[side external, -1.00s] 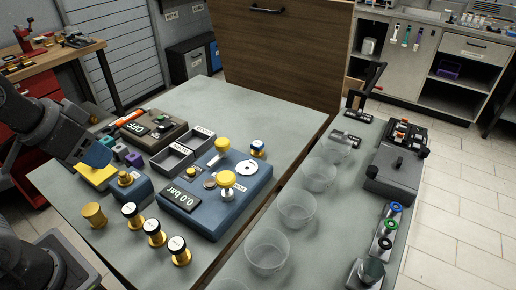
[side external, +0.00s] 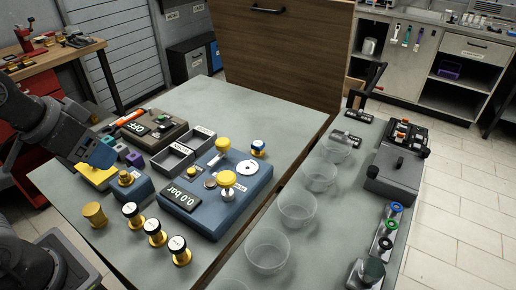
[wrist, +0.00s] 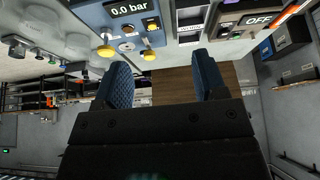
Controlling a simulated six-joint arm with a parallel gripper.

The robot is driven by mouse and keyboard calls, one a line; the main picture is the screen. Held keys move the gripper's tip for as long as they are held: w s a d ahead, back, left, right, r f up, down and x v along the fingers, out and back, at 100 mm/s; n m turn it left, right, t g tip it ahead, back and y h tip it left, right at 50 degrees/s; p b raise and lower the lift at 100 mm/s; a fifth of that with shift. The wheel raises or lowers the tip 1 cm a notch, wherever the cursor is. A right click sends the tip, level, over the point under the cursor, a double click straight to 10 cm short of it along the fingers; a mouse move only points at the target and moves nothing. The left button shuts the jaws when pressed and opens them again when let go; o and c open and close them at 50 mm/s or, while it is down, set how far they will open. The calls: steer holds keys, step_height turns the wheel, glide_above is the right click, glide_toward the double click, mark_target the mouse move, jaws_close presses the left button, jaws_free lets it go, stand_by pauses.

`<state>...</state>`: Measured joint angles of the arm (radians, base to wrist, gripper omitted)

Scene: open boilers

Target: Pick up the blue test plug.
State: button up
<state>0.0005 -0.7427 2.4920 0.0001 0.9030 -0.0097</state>
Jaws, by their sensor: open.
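A small plug with a white top, a blue band and a gold base (side external: 258,148) stands at the back right of the blue pressure station (side external: 225,215). It is the one that best fits the blue test plug. My gripper (side external: 102,158) is above the left edge of the table, far left of the plug, beside a yellow block (side external: 95,178). In the wrist view the two dark blue fingers (wrist: 163,72) are apart with nothing between them. The station with its 0.0 bar display (wrist: 129,10) shows at the top of that view; I cannot pick out the plug there.
Several gold plugs with white tops (side external: 155,232) stand at the front of the table. Two grey trays (side external: 172,157) and a box marked OFF (side external: 150,128) lie behind. Clear bowls (side external: 267,250) line the right counter, beside a grey machine (side external: 392,178). A tall brown panel (side external: 280,50) stands behind.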

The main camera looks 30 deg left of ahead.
steer(key=w+d+r+n+g, duration=0.1)
steer(key=w+r+n, duration=0.35)
steer(key=w, duration=0.45)
steer(key=n+g, duration=0.5)
steer(key=n, duration=0.8)
glide_above(255, 142)
step_height(255, 142, down, 10)
steer(key=f, duration=0.1)
step_height(255, 142, down, 13)
steer(key=shift+f, duration=0.1)
steer(key=shift+c, duration=0.2)
steer(key=c, duration=0.9)
steer(key=shift+c, duration=0.2)
